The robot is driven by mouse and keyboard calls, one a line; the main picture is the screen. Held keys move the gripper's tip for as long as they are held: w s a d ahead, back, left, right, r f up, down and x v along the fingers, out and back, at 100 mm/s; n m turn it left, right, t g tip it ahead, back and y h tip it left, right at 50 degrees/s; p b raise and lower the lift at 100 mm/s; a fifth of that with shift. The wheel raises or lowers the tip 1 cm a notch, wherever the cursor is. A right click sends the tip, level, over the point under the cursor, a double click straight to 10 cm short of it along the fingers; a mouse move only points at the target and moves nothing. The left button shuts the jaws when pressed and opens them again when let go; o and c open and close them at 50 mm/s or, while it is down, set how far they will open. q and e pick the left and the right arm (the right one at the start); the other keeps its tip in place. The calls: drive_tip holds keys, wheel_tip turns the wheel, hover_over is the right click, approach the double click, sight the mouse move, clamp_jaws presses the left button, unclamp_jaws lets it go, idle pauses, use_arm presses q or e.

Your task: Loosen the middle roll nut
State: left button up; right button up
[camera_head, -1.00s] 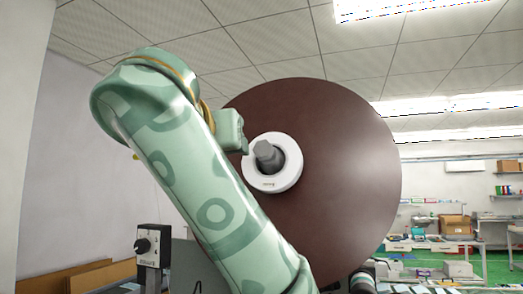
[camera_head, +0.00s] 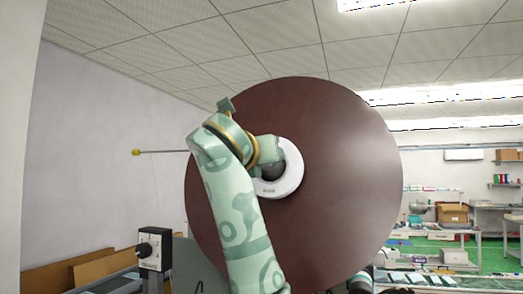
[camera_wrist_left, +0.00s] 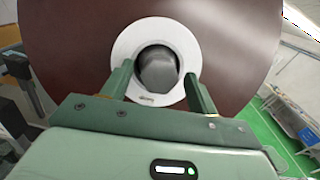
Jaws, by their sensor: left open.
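A large brown roll (camera_head: 345,190) faces me, upright. At its centre is a white ring (camera_head: 290,180) around a dark grey shaft end; I cannot tell which part is the nut. In the left wrist view the ring (camera_wrist_left: 187,45) and the grey shaft end (camera_wrist_left: 158,70) face the camera. My left gripper (camera_wrist_left: 159,73) is open, one finger on each side of the shaft end, over the ring; contact is not clear. In the head view my left arm covers part of the ring, and the fingertips are hidden. My right gripper is not in view.
A black control box with a knob (camera_head: 154,248) stands at lower left. A thin rod with a yellow end (camera_head: 137,152) sticks out left of the roll. Benches with boxes (camera_head: 452,213) stand at the back right on a green floor (camera_head: 497,262).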

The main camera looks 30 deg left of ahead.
use_arm(q)
drive_tip(key=shift+w+a, duration=0.1)
drive_tip(key=shift+w, duration=0.1)
drive_tip(key=c, duration=1)
